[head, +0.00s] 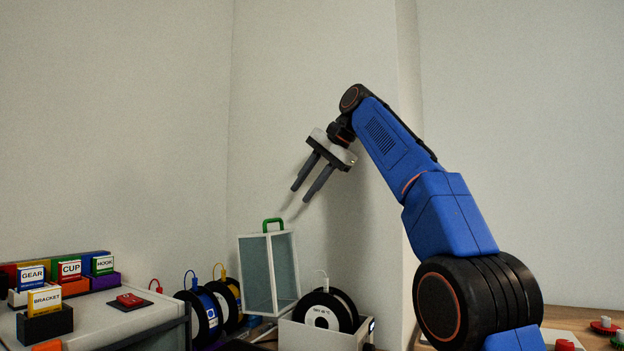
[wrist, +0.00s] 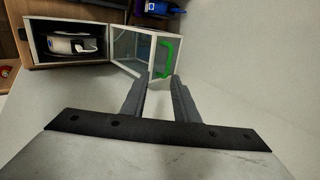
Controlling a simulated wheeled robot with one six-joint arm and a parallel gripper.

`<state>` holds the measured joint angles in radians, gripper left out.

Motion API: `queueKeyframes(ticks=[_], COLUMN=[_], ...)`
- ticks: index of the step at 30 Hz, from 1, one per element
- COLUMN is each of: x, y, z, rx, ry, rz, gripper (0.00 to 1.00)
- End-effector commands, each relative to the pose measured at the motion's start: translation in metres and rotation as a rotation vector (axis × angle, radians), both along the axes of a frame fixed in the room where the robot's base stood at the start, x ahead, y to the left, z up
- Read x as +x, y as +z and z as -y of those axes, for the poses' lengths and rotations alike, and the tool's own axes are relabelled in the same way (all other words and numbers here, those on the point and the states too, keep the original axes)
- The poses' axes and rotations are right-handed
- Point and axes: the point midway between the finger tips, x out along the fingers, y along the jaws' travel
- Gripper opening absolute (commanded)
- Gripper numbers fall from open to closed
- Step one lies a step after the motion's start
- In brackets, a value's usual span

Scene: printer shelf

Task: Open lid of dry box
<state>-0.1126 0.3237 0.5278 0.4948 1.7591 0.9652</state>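The dry box (head: 340,341) is a white open-topped box at the bottom centre of the head view, also at upper left in the wrist view (wrist: 42,59). A white filament spool (head: 322,316) sits inside. Its lid (head: 257,275), white-framed with clear panes, stands raised at the box's left side, so the box is open. The lid's green handle (head: 273,224) is at its top; in the wrist view the handle (wrist: 169,58) shows just beyond my fingertips. My gripper (head: 302,194) is open and empty, above and apart from the handle, fingers pointing down-left.
Black filament spools (head: 204,315) stand left of the lid. A grey printer (head: 100,318) with labelled bins and a red switch (head: 131,300) is farther left. Walls rise behind. The space around my gripper is clear.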

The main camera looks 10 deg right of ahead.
Motion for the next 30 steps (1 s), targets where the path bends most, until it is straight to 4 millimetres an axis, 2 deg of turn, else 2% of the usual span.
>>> queueKeyframes(ticks=[9,24,25,28,30], x=[-0.009,-0.013,-0.013,-0.014,-0.016], y=[0.021,0.026,0.026,0.026,0.026], z=[0.014,0.017,0.017,0.018,0.019], rx=[0.001,0.000,0.000,-0.002,-0.005], ry=[0.000,0.000,0.000,0.000,0.000], rz=[0.001,0.000,0.000,0.001,0.004], gripper=[0.27,0.27,0.23,0.00,0.00])
